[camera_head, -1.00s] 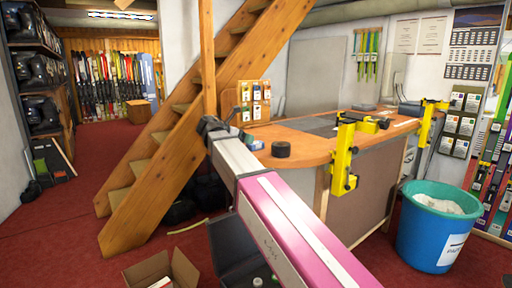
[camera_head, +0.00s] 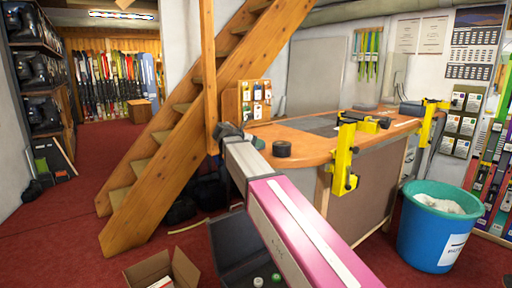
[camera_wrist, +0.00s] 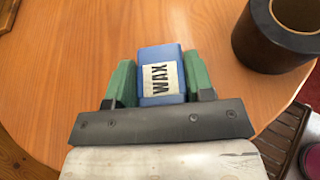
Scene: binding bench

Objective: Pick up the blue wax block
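The blue wax block (camera_wrist: 161,75), with a pale "WAX" label, sits between the two green fingers of my gripper (camera_wrist: 160,82) in the wrist view. The fingers flank it closely on the left and right. I cannot tell whether they press on it or stand just clear. The wooden bench top (camera_wrist: 60,60) is right below, and no lift is clear. In the head view my gripper (camera_head: 247,138) is at the near left end of the bench, and the block is hidden.
A dark tape roll (camera_head: 281,149) stands on the bench right of my gripper and shows in the wrist view (camera_wrist: 280,35). Yellow clamps (camera_head: 345,157) grip the bench edge. A blue bin (camera_head: 428,235), an open carton (camera_head: 150,270) and wooden stairs (camera_head: 165,150) stand around.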

